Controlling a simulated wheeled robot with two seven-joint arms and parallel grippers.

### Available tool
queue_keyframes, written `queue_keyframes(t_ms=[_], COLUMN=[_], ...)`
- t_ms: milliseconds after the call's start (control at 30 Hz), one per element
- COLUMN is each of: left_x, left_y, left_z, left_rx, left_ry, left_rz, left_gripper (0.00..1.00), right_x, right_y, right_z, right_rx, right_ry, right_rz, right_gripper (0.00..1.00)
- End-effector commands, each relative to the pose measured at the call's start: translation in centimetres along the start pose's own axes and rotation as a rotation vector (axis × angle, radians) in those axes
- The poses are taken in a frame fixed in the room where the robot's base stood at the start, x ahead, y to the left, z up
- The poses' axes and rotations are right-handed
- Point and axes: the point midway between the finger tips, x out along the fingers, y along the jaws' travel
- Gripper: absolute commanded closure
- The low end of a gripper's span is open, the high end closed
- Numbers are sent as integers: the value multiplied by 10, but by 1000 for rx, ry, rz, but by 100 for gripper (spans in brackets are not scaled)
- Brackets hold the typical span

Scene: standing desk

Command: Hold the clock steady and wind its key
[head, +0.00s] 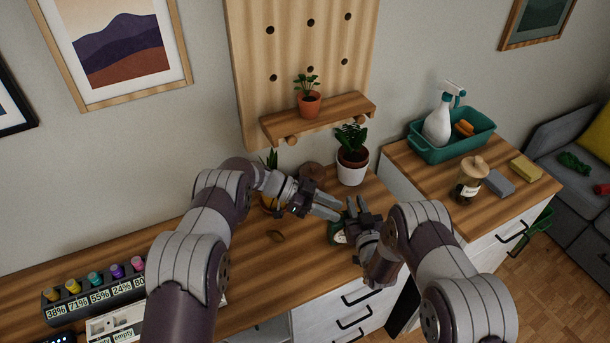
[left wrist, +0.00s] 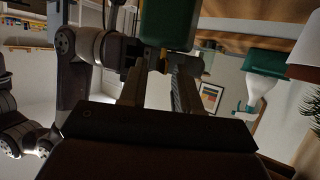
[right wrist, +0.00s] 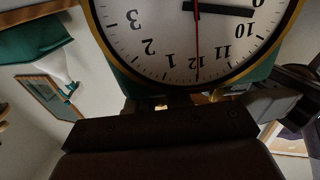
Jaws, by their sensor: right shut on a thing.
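The green clock (head: 337,232) stands on the desk near its front edge, mostly covered by my grippers in the head view. Its white face (right wrist: 190,40) with a brass rim fills the right wrist view, upside down. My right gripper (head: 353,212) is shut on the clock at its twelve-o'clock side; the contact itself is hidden. My left gripper (head: 328,208) is just left of the clock, open, its fingers apart. In the left wrist view the clock's green body (left wrist: 168,25) lies just beyond the fingertips.
A white-potted plant (head: 352,165) stands behind the grippers. A labelled rack of coloured bottles (head: 95,285) is at the left. A jar (head: 469,180), a sponge (head: 525,169) and a green tub (head: 450,145) are on the right cabinet. The desk left of the clock is mostly clear.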

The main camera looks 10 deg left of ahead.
Motion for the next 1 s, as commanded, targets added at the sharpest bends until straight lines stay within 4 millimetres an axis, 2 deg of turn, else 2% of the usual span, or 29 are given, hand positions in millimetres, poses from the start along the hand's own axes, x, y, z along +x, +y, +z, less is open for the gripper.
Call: queue_keyframes(t_ms=[33, 100, 433, 500, 800, 900, 1000], left_x=[-16, -36, -125, -105, -52, -36, -24], left_y=[-1, -2, -1, -11, -48, -55, -54], left_z=[0, 0, 0, -16, -69, -78, -73], left_rx=[0, 1, 4, 32, 76, 46, -9], left_ry=[0, 0, 1, 43, 146, 126, 58], left_rz=[-8, -7, -6, -62, -395, -551, -690], left_gripper=[68, 68, 68, 68, 68, 68, 68], right_x=[0, 0, 0, 0, 0, 0, 0], right_y=[0, 0, 0, 0, 0, 0, 0], right_z=[-1, -1, -1, -1, -1, -1, -1], right_rx=[0, 0, 0, 0, 0, 0, 0], right_ry=[2, 2, 2, 2, 2, 2, 2], right_rz=[0, 0, 0, 0, 0, 0, 0], right_gripper=[100, 100, 100, 100, 100, 100, 100])
